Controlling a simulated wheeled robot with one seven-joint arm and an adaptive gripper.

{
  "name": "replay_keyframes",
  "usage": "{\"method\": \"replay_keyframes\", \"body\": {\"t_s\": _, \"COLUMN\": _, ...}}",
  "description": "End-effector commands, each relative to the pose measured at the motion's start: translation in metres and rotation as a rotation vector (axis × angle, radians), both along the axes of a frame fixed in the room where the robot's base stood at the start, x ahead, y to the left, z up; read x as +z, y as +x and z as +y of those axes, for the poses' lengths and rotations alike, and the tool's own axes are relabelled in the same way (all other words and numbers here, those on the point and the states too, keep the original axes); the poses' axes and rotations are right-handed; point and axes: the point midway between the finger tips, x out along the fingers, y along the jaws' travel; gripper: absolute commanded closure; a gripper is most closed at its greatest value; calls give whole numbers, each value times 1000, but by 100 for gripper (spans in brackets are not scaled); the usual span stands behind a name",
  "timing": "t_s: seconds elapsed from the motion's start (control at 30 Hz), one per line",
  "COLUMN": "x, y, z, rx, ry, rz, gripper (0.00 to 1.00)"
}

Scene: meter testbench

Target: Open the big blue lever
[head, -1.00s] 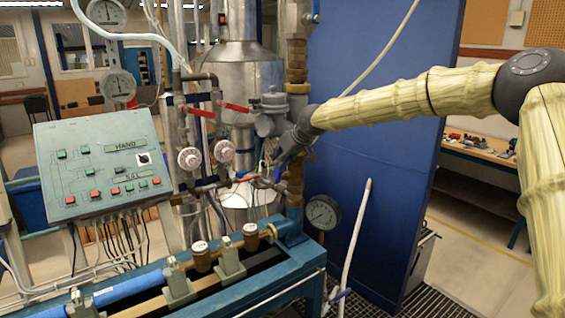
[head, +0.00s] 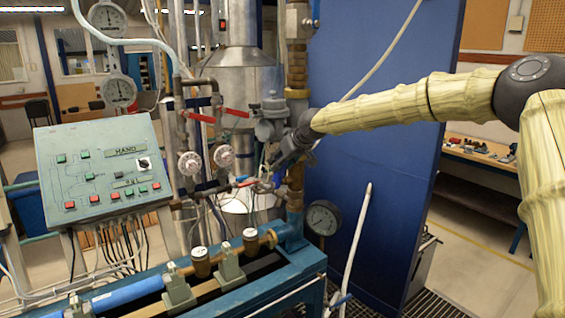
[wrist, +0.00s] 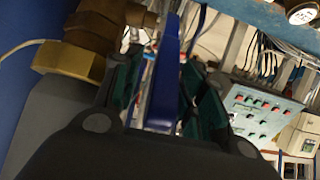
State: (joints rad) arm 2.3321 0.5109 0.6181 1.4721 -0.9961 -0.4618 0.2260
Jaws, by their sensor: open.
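The big blue lever (wrist: 168,70) is a long flat bar. It stands between the two dark green fingers of my gripper (wrist: 160,82) in the wrist view, with gaps beside it. The fingers are spread apart, one to each side of the bar. In the head view my gripper (head: 272,172) is at the brass pipe column, pointing down and left. There the gripper hides most of the blue lever, and I cannot tell whether the fingers touch it.
Red-handled valves (head: 237,112) and a brass pipe fitting (wrist: 60,62) are close by. A green control panel (head: 100,165) stands left. A pressure gauge (head: 322,217) is below right of the gripper, and a blue wall panel (head: 375,120) is behind my arm.

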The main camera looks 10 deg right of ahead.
Motion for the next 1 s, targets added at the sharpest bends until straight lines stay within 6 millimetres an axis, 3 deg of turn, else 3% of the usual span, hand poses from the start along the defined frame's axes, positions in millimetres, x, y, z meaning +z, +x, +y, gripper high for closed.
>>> {"method": "replay_keyframes", "body": {"t_s": 0.27, "x": 13, "y": -11, "z": -5, "rx": 1, "ry": -2, "rz": -1, "gripper": 59}}
{"method": "replay_keyframes", "body": {"t_s": 1.0, "x": 79, "y": -71, "z": -32, "rx": -1, "ry": 0, "rz": -2, "gripper": 59}}
